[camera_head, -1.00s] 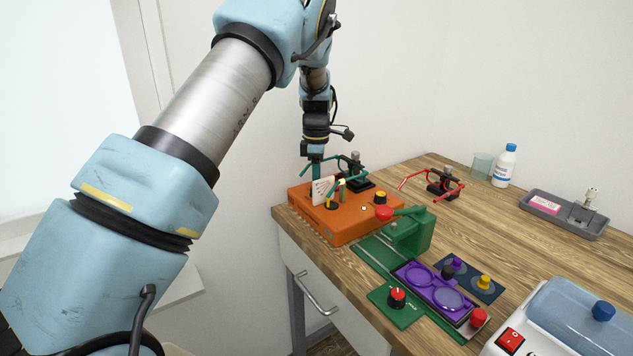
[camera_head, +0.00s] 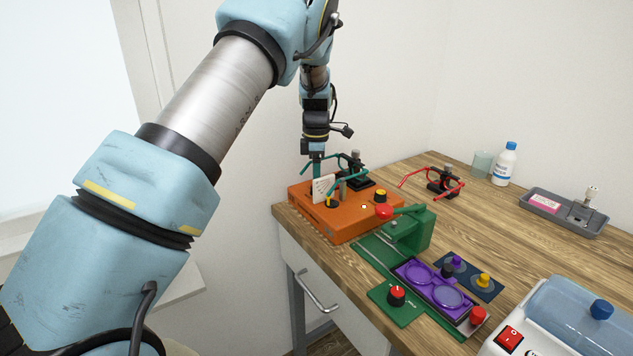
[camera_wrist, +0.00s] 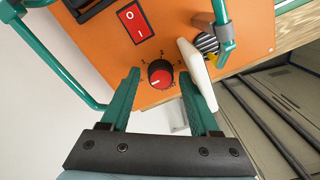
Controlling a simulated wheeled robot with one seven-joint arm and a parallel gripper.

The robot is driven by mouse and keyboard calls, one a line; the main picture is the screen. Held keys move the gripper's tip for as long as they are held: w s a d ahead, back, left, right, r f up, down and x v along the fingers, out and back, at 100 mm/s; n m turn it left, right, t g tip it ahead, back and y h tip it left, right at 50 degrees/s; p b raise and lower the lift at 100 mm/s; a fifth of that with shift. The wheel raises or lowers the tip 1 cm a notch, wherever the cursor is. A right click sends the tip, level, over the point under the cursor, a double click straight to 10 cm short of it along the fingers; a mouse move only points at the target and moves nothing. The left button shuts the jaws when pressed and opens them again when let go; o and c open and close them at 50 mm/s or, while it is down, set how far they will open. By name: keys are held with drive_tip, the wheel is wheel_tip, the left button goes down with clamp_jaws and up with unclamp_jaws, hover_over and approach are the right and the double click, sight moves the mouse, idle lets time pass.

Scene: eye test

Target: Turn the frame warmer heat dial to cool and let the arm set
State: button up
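The orange frame warmer (camera_head: 345,222) sits at the table's left corner. In the wrist view its face (camera_wrist: 250,15) carries a red heat dial (camera_wrist: 160,74) with a black skirt and printed numbers. The dial's setting is too small to read surely. My gripper (camera_wrist: 159,72) is open, its teal fingers on either side of the dial; contact cannot be told. A teal spectacle frame (camera_head: 335,158) is in a black stand, with one arm (camera_head: 350,183) bent down over the warmer beside a white card (camera_head: 323,189).
A red/black rocker switch (camera_wrist: 132,22) is above the dial. A red spectacle frame (camera_head: 450,191), a green press (camera_head: 408,235) and a purple tray (camera_head: 415,269) stand to the right. A bottle (camera_head: 505,165) is at the back.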

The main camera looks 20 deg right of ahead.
drive_tip(key=shift+o, duration=0.3)
drive_tip(key=shift+r, duration=0.35)
wheel_tip(320, 180, up, 10)
drive_tip(key=b, duration=0.3)
drive_tip(key=shift+w, duration=0.15)
